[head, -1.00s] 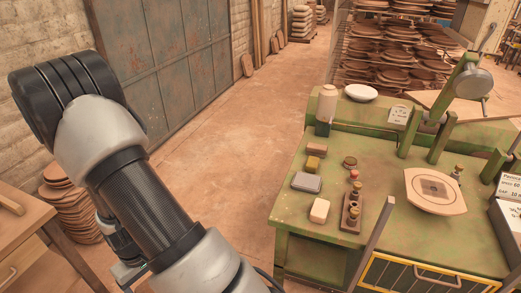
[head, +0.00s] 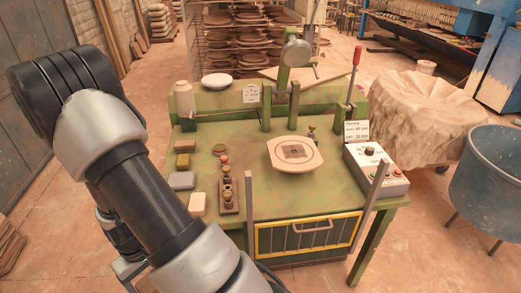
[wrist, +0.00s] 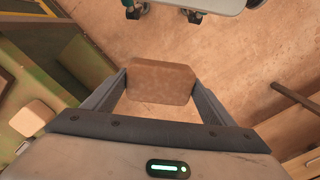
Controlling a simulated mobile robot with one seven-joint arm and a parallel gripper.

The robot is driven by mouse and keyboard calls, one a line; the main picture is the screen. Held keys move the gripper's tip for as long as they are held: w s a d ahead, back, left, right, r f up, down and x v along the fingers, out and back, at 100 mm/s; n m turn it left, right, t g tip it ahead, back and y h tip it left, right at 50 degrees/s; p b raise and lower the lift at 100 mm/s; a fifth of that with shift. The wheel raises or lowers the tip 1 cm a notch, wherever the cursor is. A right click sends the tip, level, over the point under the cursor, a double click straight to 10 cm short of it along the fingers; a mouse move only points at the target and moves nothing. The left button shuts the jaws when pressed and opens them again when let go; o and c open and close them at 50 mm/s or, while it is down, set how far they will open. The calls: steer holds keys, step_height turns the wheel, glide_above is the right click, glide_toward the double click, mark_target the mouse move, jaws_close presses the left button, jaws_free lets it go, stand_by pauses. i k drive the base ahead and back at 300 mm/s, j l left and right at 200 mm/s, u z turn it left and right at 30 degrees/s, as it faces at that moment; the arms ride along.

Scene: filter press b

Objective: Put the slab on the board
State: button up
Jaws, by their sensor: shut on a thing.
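My gripper (wrist: 160,76) is shut on a brown slab (wrist: 160,90) with rounded corners. One finger is on each side of it, and it is held above the floor in the wrist view. In the head view my arm hides the gripper and the slab. A pale octagonal board (head: 283,163) with a dark square and a ring on its face lies on the green press table (head: 255,200), right of its middle. The gripper is away from this board, to the left of the table.
Cream (head: 198,204), grey (head: 182,181) and other small blocks line the table's left side. A brown strip with knobs (head: 229,197) stands beside them. The press column (head: 283,75) rises behind the board. A control box (head: 375,172) sits at right; a yellow guard (head: 307,236) is in front.

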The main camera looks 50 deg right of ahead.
mark_target(294, 151)
steer(key=k+l+z, duration=0.15)
steer(key=l+z, duration=0.15)
steer(key=z, duration=0.15)
steer(key=k+l+z, duration=0.1)
steer(key=l+z, duration=0.6)
steer(key=l, duration=0.15)
steer(key=k+l+z, duration=0.1)
steer(key=l+z, duration=0.15)
steer(key=l, duration=0.15)
